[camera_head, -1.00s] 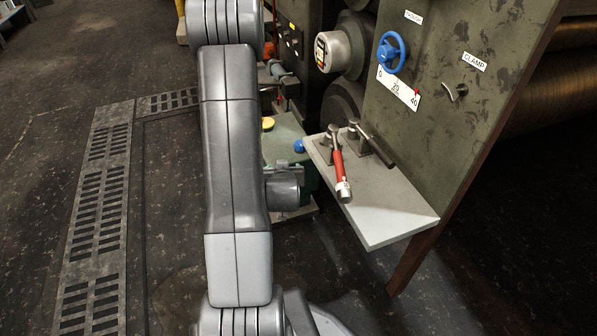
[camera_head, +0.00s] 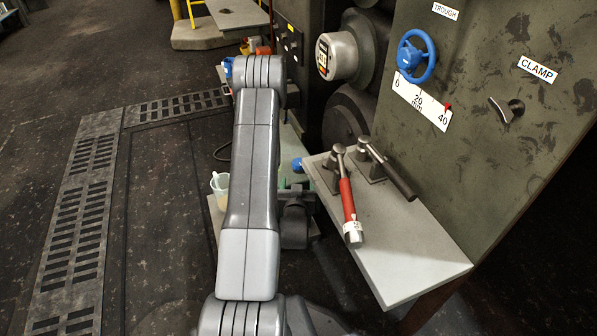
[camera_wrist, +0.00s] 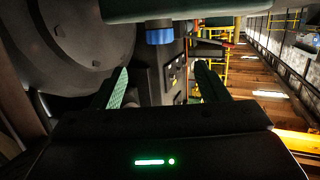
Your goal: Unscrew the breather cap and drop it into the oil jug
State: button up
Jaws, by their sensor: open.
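My gripper (camera_wrist: 160,85) is open in the wrist view, its two green-padded fingers apart with nothing between them. A blue round fitting (camera_wrist: 158,36) sits at the top of that view, beyond the fingertips, against a grey-green body. In the head view a blue knob or cap (camera_head: 297,164) shows just right of my arm, by the bench edge; I cannot tell whether it is the breather cap. A translucent jug (camera_head: 219,190) with pale contents stands left of my arm. My arm hides the gripper and most of the low machine unit in the head view.
A grey shelf (camera_head: 420,262) at right carries a red-handled tool (camera_head: 347,200) and a dark-handled lever (camera_head: 397,180). A blue handwheel (camera_head: 416,56) and CLAMP lever (camera_head: 506,109) are on the upright panel. Large dark rollers stand behind. The floor at left is clear.

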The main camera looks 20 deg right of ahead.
aim_at(299, 165)
jog(key=b+x, duration=0.3)
jog(key=x, duration=1)
jog(key=shift+w, duration=0.15)
jog(key=c, duration=1)
jog(key=shift+d, duration=0.1)
